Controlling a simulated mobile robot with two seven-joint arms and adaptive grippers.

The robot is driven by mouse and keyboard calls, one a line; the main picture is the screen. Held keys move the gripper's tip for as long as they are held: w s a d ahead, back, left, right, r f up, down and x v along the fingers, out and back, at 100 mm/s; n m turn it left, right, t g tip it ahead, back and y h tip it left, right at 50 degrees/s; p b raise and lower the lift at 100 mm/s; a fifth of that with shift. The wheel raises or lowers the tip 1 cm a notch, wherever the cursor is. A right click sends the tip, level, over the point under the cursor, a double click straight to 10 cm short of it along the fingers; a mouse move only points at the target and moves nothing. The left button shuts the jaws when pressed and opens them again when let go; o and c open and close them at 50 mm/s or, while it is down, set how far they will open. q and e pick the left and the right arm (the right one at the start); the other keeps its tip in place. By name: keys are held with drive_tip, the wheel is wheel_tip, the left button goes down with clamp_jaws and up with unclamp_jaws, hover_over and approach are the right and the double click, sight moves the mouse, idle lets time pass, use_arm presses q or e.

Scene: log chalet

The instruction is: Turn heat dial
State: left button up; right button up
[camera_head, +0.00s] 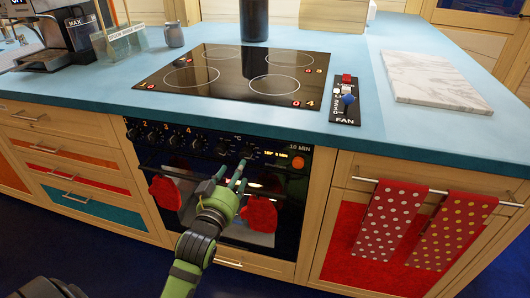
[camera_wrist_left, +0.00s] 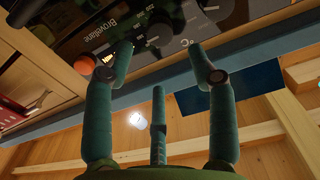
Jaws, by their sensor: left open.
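The black oven control panel (camera_head: 185,138) carries a row of dark round dials, numbered at the left. The °C mark lies between two right-hand dials, one left of it (camera_head: 222,148) and one right of it (camera_head: 246,153). I cannot tell for certain which is the heat dial. My green left gripper (camera_head: 234,171) is open and empty, its fingers pointing up just below the right-hand dial. In the left wrist view its fingers (camera_wrist_left: 162,48) stand apart, with a dial (camera_wrist_left: 158,36) beyond the gap. Contact with a dial cannot be made out. My right gripper is not in view.
An orange button (camera_head: 298,162) sits right of the dials. Red mitts (camera_head: 261,214) hang at the oven front. Dotted towels (camera_head: 387,220) hang on the right rail. The blue worktop (camera_head: 100,100) overhangs the panel, with the hob (camera_head: 215,82) and fan switch (camera_head: 346,104) on it.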

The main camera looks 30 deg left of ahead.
sight(244, 156)
use_arm(q)
drive_tip(key=x, duration=0.7)
